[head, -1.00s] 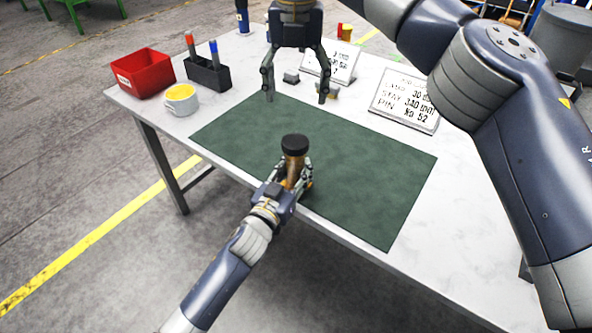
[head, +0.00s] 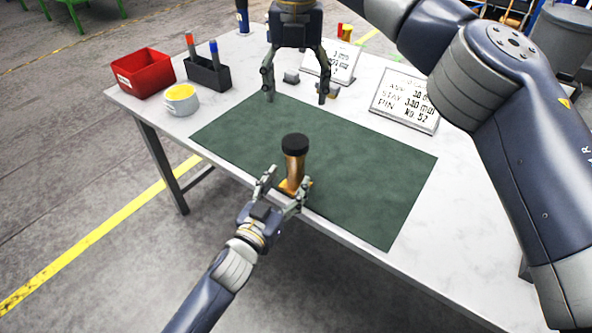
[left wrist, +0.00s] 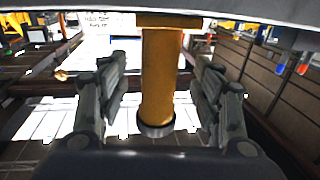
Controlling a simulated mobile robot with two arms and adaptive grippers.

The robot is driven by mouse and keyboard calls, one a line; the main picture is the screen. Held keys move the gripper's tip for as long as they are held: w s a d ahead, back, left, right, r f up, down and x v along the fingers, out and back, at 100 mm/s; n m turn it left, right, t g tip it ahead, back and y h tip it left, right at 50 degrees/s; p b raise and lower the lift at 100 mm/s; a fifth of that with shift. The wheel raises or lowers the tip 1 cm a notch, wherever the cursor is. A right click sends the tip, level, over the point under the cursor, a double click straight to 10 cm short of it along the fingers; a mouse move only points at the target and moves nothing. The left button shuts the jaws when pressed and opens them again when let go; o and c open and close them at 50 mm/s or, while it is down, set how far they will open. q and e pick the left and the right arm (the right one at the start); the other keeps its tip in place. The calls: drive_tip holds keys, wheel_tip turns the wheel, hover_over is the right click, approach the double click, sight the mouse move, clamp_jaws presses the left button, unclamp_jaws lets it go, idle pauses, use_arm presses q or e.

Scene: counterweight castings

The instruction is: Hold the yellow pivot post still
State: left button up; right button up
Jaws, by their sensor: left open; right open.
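The pivot post (head: 294,168) stands upright on a yellow base (head: 287,187) near the front edge of the green mat (head: 345,175). It has a brassy yellow shaft and a black cap. My left gripper (head: 284,184) is open at the near side of the post, its fingers apart on either side. In the left wrist view the post (left wrist: 160,80) shows between the two open fingers (left wrist: 162,95), with a gap on each side. My right gripper (head: 296,98) is open and empty, pointing down over the far part of the mat.
A red bin (head: 146,75), a white cup with yellow inside (head: 181,101) and a dark pen holder (head: 208,74) stand at the table's left. The mat's right part is clear.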

use_arm(q)
drive_tip(key=v, duration=0.6)
drive_tip(key=shift+s, duration=0.2)
drive_tip(key=shift+a, duration=0.15)
